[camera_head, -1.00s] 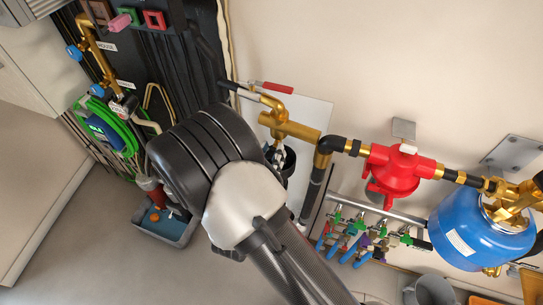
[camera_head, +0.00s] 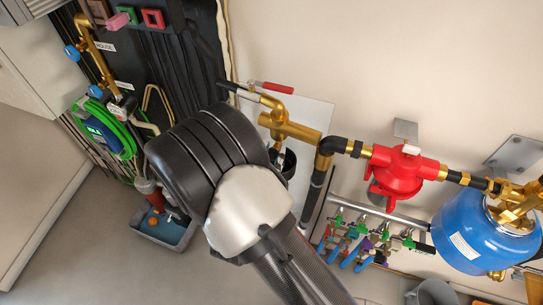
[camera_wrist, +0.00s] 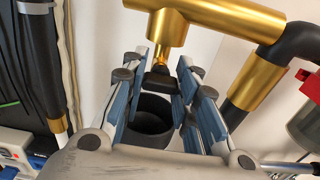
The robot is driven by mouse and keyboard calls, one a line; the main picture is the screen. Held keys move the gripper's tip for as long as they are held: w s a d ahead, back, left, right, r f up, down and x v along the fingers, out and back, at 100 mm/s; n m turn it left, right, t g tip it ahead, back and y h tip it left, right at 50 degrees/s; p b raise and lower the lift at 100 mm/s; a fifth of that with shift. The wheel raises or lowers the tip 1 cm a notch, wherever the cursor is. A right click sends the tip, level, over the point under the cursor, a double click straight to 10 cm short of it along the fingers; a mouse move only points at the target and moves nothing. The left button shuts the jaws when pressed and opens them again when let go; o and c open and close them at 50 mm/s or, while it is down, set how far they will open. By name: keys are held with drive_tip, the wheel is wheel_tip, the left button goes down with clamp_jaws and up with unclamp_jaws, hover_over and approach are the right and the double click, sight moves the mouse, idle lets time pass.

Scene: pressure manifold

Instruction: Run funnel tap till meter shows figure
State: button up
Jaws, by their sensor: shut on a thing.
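In the wrist view, the funnel tap's black handle (camera_wrist: 163,80) sits under a brass tee (camera_wrist: 165,28). My gripper (camera_wrist: 165,72) has its blue-faced fingers on either side of this handle and is shut on it. A dark funnel or cup (camera_wrist: 152,118) stands below, partly hidden by the fingers; no water shows in it. In the head view, the brass tee (camera_head: 290,128) shows above the dark funnel (camera_head: 285,165), and my arm's wrist hides the gripper. I cannot make out a meter figure in either view.
A red-handled valve (camera_head: 270,87) is above the tee. A red regulator (camera_head: 398,172) and a blue tank (camera_head: 480,238) are to the right. A green hose coil (camera_head: 105,132) and a grey tub (camera_head: 165,232) are left. Several small coloured valves hang below the pipe.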

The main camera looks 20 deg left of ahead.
drive_tip(key=o, duration=1.1)
drive_tip(key=shift+c, duration=0.2)
drive_tip(key=s, duration=1.2)
drive_tip(key=shift+a, duration=0.45)
drive_tip(key=shift+d, duration=0.1)
